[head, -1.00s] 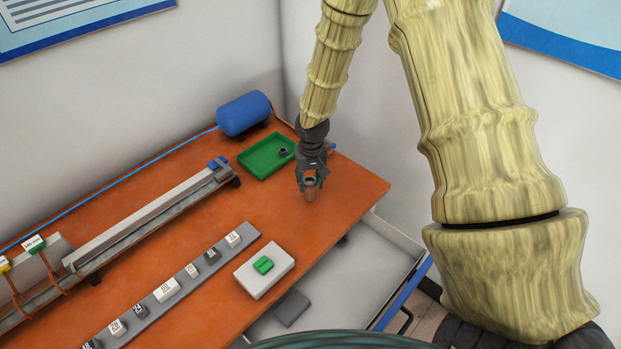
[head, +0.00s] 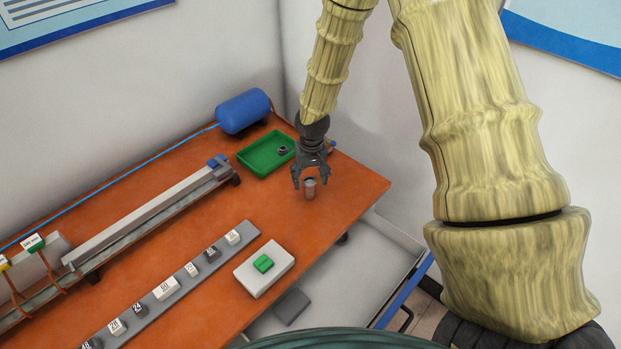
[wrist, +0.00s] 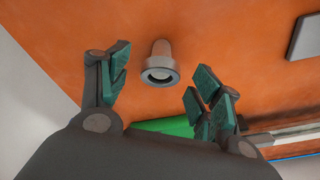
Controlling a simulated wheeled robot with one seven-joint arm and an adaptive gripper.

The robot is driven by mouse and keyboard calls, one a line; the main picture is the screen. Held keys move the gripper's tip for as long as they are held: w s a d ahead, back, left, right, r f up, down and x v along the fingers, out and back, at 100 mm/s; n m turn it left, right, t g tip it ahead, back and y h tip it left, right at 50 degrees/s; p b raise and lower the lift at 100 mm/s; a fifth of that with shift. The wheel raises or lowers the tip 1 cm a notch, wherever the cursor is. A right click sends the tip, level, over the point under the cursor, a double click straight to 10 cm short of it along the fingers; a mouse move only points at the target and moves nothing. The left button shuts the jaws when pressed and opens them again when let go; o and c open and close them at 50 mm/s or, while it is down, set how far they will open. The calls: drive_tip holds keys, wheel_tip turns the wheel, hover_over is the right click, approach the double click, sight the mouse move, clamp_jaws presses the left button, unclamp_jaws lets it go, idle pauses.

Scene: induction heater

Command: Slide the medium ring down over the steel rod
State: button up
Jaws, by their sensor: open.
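The steel rod (head: 310,193) stands upright on the orange bench as a short grey cylinder; it also shows in the wrist view (wrist: 161,50). A wider grey ring (wrist: 159,73) appears to sit around the rod near its upper end, and I take it to be the medium ring. The rod's foot is partly hidden by the ring in the wrist view. My gripper (head: 310,180) is open and empty, just above and behind the rod. In the wrist view its fingertips (wrist: 160,78) are spread on both sides of the ring, apart from it.
A green tray (head: 244,161) with a small dark ring (head: 283,151) lies behind left. A white box with a green switch (head: 264,263) and a grey strip of labelled blocks (head: 186,282) lie in front. The bench's right side is clear.

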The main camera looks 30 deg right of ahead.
wheel_tip(320, 180, up, 11)
drive_tip(key=s, duration=0.1)
drive_tip(key=shift+s+a, duration=0.15)
drive_tip(key=shift+s, duration=0.05)
idle(0.9)
